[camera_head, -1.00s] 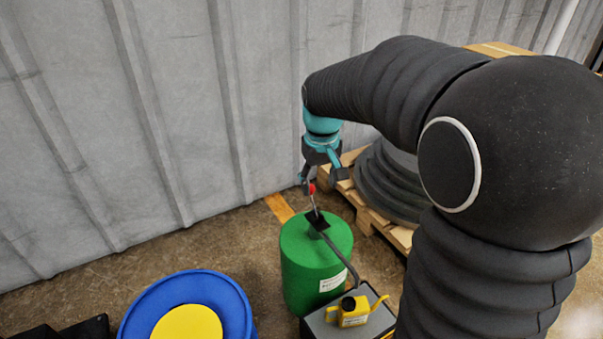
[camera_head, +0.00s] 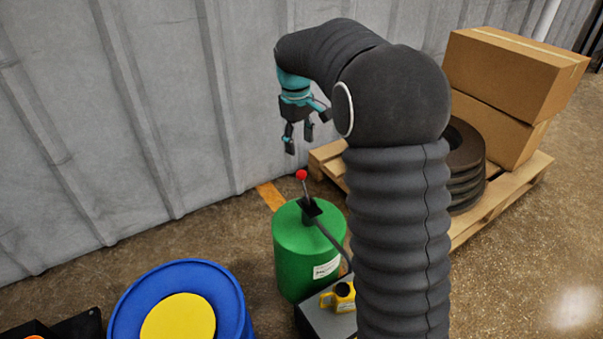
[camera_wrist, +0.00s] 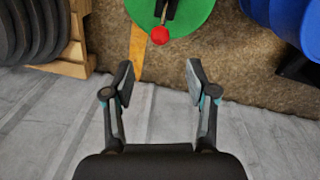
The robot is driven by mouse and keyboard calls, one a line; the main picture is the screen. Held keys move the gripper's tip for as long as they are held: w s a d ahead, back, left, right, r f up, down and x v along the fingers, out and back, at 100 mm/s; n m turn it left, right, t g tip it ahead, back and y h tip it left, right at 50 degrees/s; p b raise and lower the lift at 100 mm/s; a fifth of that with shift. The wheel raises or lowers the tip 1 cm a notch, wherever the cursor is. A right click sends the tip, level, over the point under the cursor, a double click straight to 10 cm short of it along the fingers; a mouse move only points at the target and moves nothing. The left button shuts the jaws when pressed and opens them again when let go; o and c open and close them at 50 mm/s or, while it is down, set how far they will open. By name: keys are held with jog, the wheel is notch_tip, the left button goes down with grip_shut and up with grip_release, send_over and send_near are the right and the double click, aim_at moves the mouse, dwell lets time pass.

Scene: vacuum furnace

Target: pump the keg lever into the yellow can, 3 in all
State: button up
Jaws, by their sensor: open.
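The green keg (camera_head: 296,262) stands on the floor near the wall. Its lever (camera_head: 305,188) rises from a black mount on the lid and ends in a red knob (camera_head: 301,174). A dark spout runs from the mount down toward the yellow can (camera_head: 343,296), which sits on a grey box and is partly hidden by my arm. My gripper (camera_head: 299,145) is open and empty, above the red knob and apart from it. In the wrist view the open fingers (camera_wrist: 160,85) are spread, with the red knob (camera_wrist: 160,35) beyond them at the top.
A blue drum (camera_head: 232,298) with a yellow top stands left of the keg. The corrugated wall (camera_head: 150,100) is close behind. A pallet (camera_head: 500,200) with tyres (camera_head: 465,165) and cardboard boxes (camera_head: 515,75) is at right. Open floor (camera_head: 530,260) lies in front of the pallet.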

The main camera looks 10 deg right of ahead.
aim_at(301, 171)
jog(key=f, duration=0.3)
jog(key=f+b, duration=0.1)
jog(key=f, duration=0.7)
jog(key=shift+w+d, duration=0.25)
jog(key=shift+d, duration=0.05)
grip_shut()
